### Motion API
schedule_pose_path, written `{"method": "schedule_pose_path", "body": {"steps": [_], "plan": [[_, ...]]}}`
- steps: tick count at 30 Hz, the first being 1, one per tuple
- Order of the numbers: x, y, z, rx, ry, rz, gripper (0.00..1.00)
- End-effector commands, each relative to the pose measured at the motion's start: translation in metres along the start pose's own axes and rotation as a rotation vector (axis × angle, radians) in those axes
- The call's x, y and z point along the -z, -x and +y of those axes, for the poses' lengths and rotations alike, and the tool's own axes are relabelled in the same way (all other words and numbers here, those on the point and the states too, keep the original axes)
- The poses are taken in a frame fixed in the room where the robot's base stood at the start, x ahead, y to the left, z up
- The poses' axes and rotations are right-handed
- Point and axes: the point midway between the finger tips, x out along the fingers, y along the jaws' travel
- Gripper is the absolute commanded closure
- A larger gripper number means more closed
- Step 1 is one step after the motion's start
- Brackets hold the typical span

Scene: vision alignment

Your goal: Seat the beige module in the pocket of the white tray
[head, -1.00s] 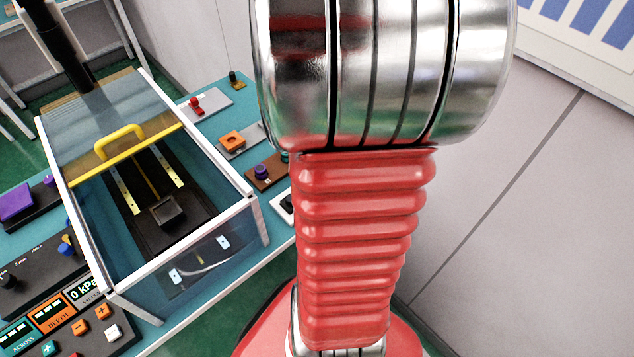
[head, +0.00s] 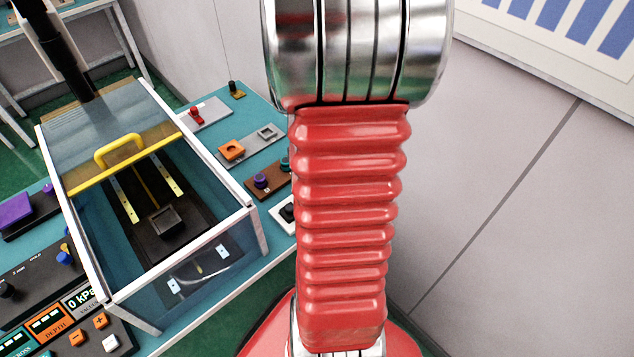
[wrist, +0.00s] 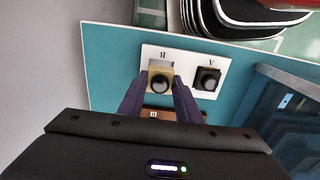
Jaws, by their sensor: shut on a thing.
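The white tray (wrist: 182,57) lies on the teal table in the wrist view, with letters A and B. My gripper (wrist: 160,90) is shut on the beige module (wrist: 152,71), a squarish block with a round black knob on top. The module is over the B side and overlaps the grey pocket (wrist: 161,56) there. I cannot tell whether it is seated or raised. A black module (wrist: 208,79) with a dark knob sits at A. In the head view, the white tray (head: 282,214) is partly hidden behind my arm, and my gripper is out of view.
A clear-walled box with a yellow handle (head: 121,147) stands left of the tray. A brown holder (head: 262,187) with a purple knob and a grey plate (head: 248,150) with an orange block are farther back. Button panels (head: 75,335) line the front left.

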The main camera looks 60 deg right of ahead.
Motion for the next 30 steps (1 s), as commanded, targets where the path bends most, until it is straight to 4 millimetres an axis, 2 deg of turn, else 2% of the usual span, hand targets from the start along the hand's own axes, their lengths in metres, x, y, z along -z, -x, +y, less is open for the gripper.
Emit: {"method": "schedule_pose_path", "body": {"steps": [1, 5, 30], "plan": [[-0.001, -0.008, 0.0, 0.002, 0.0, -0.003, 0.95], [-0.001, -0.018, 0.0, 0.001, -0.001, -0.002, 0.95], [-0.001, -0.03, 0.0, 0.001, -0.002, -0.001, 0.95]]}}
